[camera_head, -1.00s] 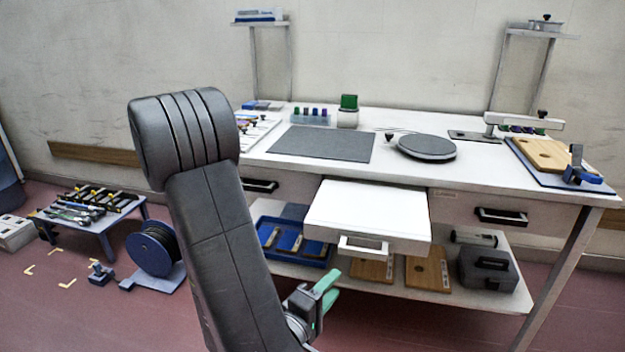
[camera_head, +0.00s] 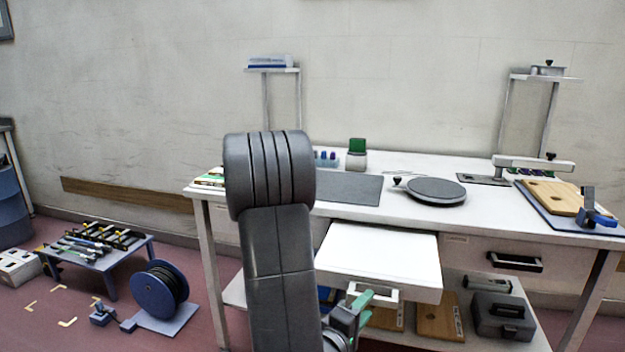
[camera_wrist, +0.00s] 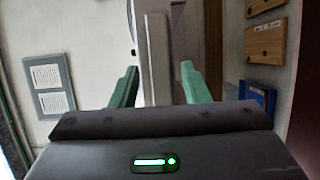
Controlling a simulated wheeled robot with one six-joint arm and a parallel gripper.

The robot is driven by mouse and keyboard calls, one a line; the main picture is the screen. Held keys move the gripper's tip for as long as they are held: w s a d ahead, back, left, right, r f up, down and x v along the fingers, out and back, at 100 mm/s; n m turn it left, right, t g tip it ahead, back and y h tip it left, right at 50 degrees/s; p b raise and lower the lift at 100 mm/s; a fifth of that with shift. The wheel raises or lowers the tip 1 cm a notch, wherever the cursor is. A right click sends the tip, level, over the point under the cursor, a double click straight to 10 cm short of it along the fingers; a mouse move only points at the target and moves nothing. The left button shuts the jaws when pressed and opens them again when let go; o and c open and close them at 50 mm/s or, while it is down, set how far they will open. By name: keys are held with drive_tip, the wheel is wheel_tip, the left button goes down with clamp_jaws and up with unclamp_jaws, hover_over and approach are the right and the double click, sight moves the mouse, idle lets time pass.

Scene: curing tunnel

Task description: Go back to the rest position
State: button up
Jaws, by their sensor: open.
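My gripper (camera_head: 366,306) shows low in the head view, in front of the open white drawer (camera_head: 380,252) of the workbench. In the wrist view the two green fingers of my gripper (camera_wrist: 156,88) stand wide apart. A pale upright bar, probably part of the drawer, shows beyond the gap. Whether the fingers touch the drawer handle (camera_head: 372,291) cannot be told. My dark arm rises in front of the bench and hides part of its left side.
The workbench (camera_head: 470,215) carries a round dark plate (camera_head: 436,190), a dark mat (camera_head: 348,187) and a wooden board (camera_head: 548,197). Its lower shelf holds a dark case (camera_head: 502,315). At left are a low tool table (camera_head: 97,262) and a cable reel (camera_head: 160,288).

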sight(371, 302)
drive_tip(key=shift+x, duration=1.8)
drive_tip(key=shift+f, duration=0.1)
